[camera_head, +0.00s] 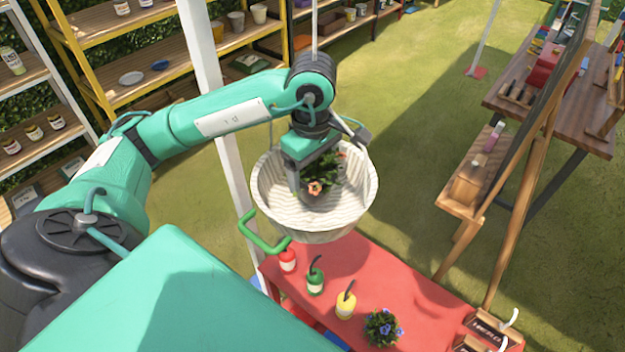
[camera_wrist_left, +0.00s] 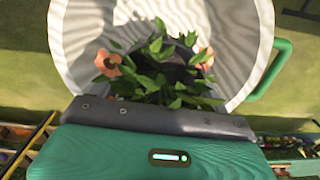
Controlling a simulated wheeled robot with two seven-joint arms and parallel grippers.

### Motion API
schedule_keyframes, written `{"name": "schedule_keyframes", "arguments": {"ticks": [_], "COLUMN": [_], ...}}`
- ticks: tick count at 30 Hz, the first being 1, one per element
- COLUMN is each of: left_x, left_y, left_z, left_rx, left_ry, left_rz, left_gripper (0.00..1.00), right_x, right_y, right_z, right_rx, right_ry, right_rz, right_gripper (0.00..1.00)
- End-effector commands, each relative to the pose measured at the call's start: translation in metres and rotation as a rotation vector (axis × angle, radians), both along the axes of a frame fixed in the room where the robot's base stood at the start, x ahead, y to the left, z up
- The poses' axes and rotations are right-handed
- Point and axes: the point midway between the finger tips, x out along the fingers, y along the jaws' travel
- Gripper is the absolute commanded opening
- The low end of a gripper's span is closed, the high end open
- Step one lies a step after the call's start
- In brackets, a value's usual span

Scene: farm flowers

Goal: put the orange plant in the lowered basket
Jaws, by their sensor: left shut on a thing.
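The orange plant (camera_head: 318,186) has green leaves and orange flowers. My left gripper (camera_head: 312,180) is shut on it and holds it inside the mouth of the white ribbed basket (camera_head: 268,205), which hangs above the red table. In the left wrist view the plant (camera_wrist_left: 160,72) shows just beyond the gripper's edge, with the basket's pale wall (camera_wrist_left: 85,30) around it. Its pot is mostly hidden by leaves and gripper, and I cannot tell whether it touches the basket's bottom. My right gripper is not in view.
A green handle (camera_head: 262,236) sticks out at the basket's lower left. The red table (camera_head: 395,290) below holds several small coloured bottles and a blue-flowered plant (camera_head: 382,327). A white post (camera_head: 228,150) stands left of the basket. Open grass lies behind it.

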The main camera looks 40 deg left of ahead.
Motion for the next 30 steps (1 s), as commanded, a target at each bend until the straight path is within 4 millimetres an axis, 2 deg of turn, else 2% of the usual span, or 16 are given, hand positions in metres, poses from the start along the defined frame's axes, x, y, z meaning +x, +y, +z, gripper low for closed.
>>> {"name": "schedule_keyframes", "arguments": {"ticks": [12, 25, 26, 29, 30], "left_x": [0.000, 0.000, 0.000, 0.000, 0.000], "left_y": [0.000, 0.000, 0.000, 0.000, 0.000], "left_z": [-0.039, -0.045, -0.045, -0.044, -0.044], "left_rx": [0.000, 0.000, 0.000, 0.000, 0.000], "left_ry": [0.001, -0.001, 0.000, 0.000, 0.000], "left_rz": [0.000, -0.001, -0.001, -0.001, -0.001], "left_gripper": [0.46, 0.46, 0.80, 0.99, 0.99], "right_x": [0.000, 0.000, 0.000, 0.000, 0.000], "right_y": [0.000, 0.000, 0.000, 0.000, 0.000], "right_z": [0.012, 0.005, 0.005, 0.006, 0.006], "right_rx": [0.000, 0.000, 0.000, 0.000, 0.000], "right_ry": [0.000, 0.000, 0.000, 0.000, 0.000], "right_rz": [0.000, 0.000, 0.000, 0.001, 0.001], "right_gripper": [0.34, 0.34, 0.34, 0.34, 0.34]}}
